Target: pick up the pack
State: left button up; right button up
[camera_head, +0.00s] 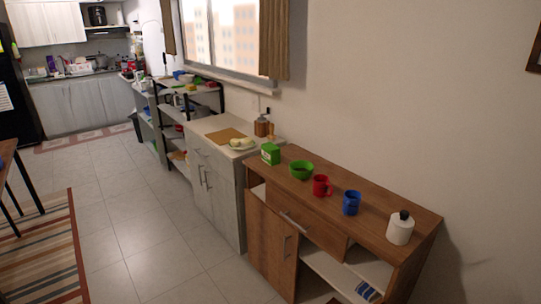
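A small green box (270,154), which looks like the pack, stands upright near the left end of the brown wooden cabinet's top (327,204). A green bowl (301,170) is just to its right. Its label is too small to read. Neither of my grippers shows in the head view.
A red mug (322,186), a blue mug (352,202) and a white container with a dark top (400,228) stand along the cabinet. A pale cabinet (222,190) with a cutting board (225,136) adjoins it. Tiled floor (151,240) in front is clear.

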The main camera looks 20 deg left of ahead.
aim_at(270, 153)
jog(key=j+z, duration=0.25)
jog(key=j, duration=0.85)
jog(key=j+z, duration=0.25)
jog(key=j, duration=0.8)
